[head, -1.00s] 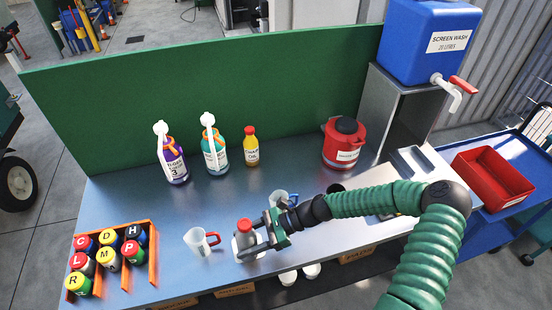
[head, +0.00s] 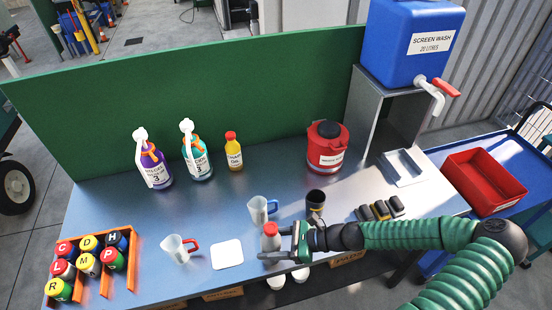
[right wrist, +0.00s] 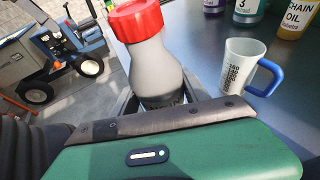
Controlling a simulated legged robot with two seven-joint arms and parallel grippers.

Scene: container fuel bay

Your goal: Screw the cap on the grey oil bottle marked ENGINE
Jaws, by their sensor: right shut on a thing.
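A grey bottle (head: 271,243) with a red cap (head: 270,229) on its top is in my right gripper (head: 275,254), near the front edge of the bench. The fingers are shut around its lower body. In the right wrist view the grey bottle (right wrist: 158,68) stands up out of the jaws, with the red cap (right wrist: 136,18) on its neck. Its lower part and most of its marking are hidden behind the gripper, so I cannot read ENGINE. I cannot tell if its base touches the bench. My left gripper is not in view.
An empty white pad (head: 227,254) lies left of the bottle. A red-handled jug (head: 176,250) and a blue-handled jug (head: 258,211) stand close by. A black cup (head: 315,202) is to the right. An orange rack (head: 131,262) with lettered bottles is at the left.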

